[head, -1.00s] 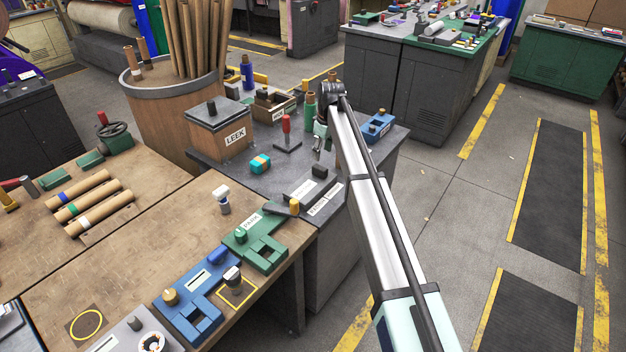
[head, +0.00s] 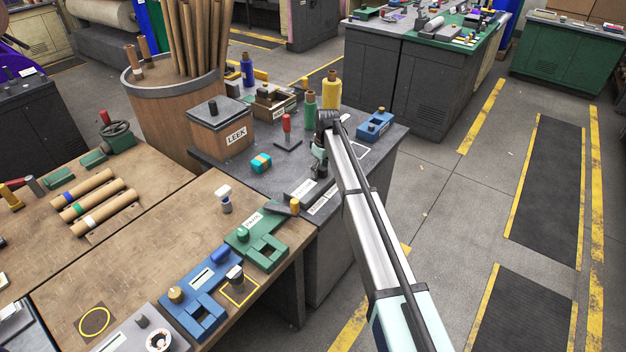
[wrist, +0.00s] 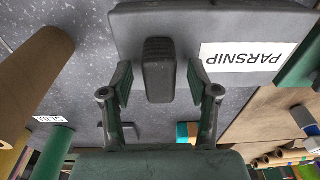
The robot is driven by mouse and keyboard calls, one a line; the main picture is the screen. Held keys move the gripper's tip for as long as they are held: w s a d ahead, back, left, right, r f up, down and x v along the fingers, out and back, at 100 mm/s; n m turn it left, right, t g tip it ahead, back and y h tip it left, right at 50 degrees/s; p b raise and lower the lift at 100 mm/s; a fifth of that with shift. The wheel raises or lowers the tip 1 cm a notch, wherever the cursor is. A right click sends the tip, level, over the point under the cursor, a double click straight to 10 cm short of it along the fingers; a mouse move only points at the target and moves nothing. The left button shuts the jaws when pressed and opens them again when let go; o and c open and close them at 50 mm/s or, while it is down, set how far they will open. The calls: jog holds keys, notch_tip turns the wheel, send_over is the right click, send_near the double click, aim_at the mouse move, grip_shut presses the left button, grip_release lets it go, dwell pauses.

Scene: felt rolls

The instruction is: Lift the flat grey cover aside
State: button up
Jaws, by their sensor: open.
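The flat grey cover (wrist: 225,25) fills the upper part of the wrist view, with a white PARSNIP label and a dark upright knob (wrist: 160,58). In the head view the cover (head: 302,187) lies at the front edge of the dark grey bench. My gripper (wrist: 160,80) is open, with one finger on each side of the knob and visible gaps between. In the head view my gripper (head: 319,170) is low over the cover, and my arm and gripper hide part of it. What lies under the cover is hidden.
A LEEK box (head: 225,125), a red-handled stamp (head: 287,133), a teal-and-orange block (head: 261,163) and green (head: 310,110) and yellow (head: 332,90) spools stand behind. A blue holder (head: 375,124) is at the right. A green holder (head: 262,245) adjoins the cover's left front.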

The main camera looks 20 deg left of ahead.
grip_shut()
jog(key=shift+r, duration=0.15)
notch_tip(320, 180, up, 20)
jog(key=b, duration=0.5)
